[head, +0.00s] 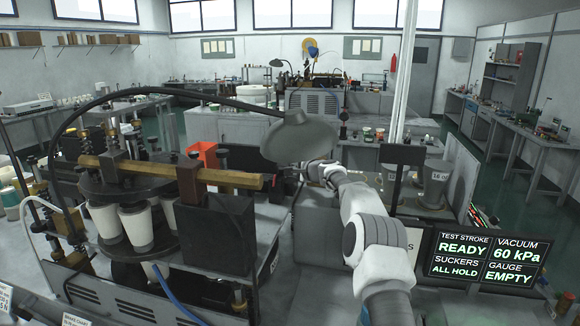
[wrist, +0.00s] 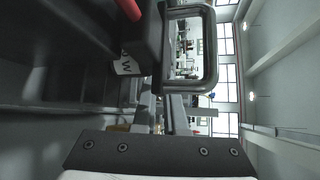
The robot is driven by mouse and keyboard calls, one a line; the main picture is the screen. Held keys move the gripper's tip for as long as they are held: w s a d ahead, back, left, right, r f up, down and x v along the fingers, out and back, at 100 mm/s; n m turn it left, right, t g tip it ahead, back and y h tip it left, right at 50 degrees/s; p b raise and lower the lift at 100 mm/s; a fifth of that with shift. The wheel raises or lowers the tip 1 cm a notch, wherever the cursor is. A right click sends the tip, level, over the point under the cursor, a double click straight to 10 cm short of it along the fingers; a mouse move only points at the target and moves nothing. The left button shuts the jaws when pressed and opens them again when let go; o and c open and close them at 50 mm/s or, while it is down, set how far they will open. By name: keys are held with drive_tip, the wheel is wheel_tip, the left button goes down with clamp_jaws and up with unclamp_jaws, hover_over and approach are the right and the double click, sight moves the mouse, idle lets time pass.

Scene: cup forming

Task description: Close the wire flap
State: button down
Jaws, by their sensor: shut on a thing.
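My gripper (head: 284,180) is at the right end of the brass bar (head: 235,178) on the forming machine, below the lamp shade, in the head view. It is small there and its fingers are hard to make out. In the wrist view, a rounded grey loop, which I take for the wire flap (wrist: 212,50), stands just beyond my gripper (wrist: 164,100). My gripper is shut on it, though the exact contact is hard to see. A dark block with a white label (wrist: 128,65) and a red rod (wrist: 129,9) are beside the loop. I cannot make out the flap in the head view.
White cups (head: 137,227) hang under the machine's round dark plate. A dark box (head: 216,225) stands in front of the bar. The lamp shade (head: 300,140) hangs close above my gripper. A status screen (head: 487,262) reads READY, ALL HOLD, 60 kPa and EMPTY.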

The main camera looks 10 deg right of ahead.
idle(0.7)
drive_tip(key=shift+r+p, duration=0.4)
drive_tip(key=shift+p, duration=0.55)
drive_tip(key=p, duration=0.2)
drive_tip(key=g+p, duration=0.1)
drive_tip(key=shift+w+d+r+m+p, duration=0.15)
drive_tip(key=shift+w+r+m+p, duration=0.05)
drive_tip(key=shift+w+m+p, duration=0.15)
drive_tip(key=shift+f, duration=0.2)
drive_tip(key=c, duration=1.2)
unclamp_jaws()
drive_tip(key=shift+c, duration=0.2)
drive_tip(key=shift+s+d, duration=0.1)
drive_tip(key=shift+d, duration=0.05)
